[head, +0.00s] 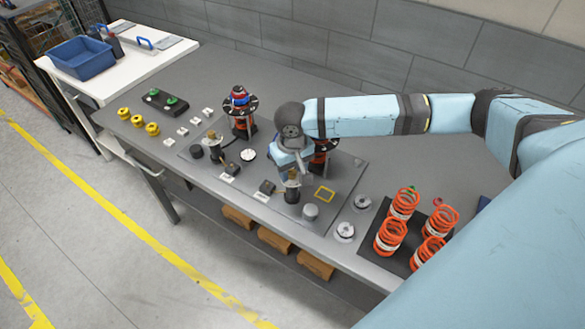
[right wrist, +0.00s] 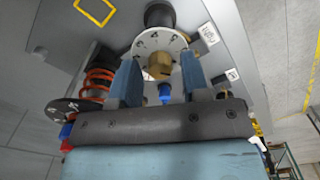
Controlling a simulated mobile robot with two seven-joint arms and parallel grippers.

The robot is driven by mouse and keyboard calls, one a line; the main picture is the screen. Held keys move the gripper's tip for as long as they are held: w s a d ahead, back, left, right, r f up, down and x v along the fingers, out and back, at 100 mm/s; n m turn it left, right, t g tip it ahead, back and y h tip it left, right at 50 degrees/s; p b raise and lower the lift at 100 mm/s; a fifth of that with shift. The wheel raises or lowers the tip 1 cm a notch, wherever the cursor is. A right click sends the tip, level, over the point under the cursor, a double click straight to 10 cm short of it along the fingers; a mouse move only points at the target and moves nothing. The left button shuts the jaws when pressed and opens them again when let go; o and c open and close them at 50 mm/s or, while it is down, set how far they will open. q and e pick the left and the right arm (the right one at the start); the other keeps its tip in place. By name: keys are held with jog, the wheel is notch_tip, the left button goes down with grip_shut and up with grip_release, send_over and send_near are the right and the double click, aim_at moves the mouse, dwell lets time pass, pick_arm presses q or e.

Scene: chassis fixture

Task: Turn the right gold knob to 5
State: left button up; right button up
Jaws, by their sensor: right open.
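The right gold knob (right wrist: 159,66) sits in front of a white dial plate (right wrist: 141,45) with dark marks around it, in the right wrist view. I cannot read its setting. My right gripper (head: 293,168) reaches down over this knob from above in the head view and hides much of it. In the wrist view its two blue fingers are open, one on each side of the knob, with gaps showing. The left gold knob (head: 211,135) stands farther left on the same grey fixture plate, uncovered. My left gripper is not in view.
A black-and-red spring stack (head: 240,105) stands behind the knobs, with another partly hidden behind my right arm. Orange springs (head: 390,237) stand on a dark mat at the right. A yellow square outline (head: 325,194) and a grey cylinder (head: 310,212) are close to the right knob.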

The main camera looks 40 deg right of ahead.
jog(key=shift+f, duration=0.3)
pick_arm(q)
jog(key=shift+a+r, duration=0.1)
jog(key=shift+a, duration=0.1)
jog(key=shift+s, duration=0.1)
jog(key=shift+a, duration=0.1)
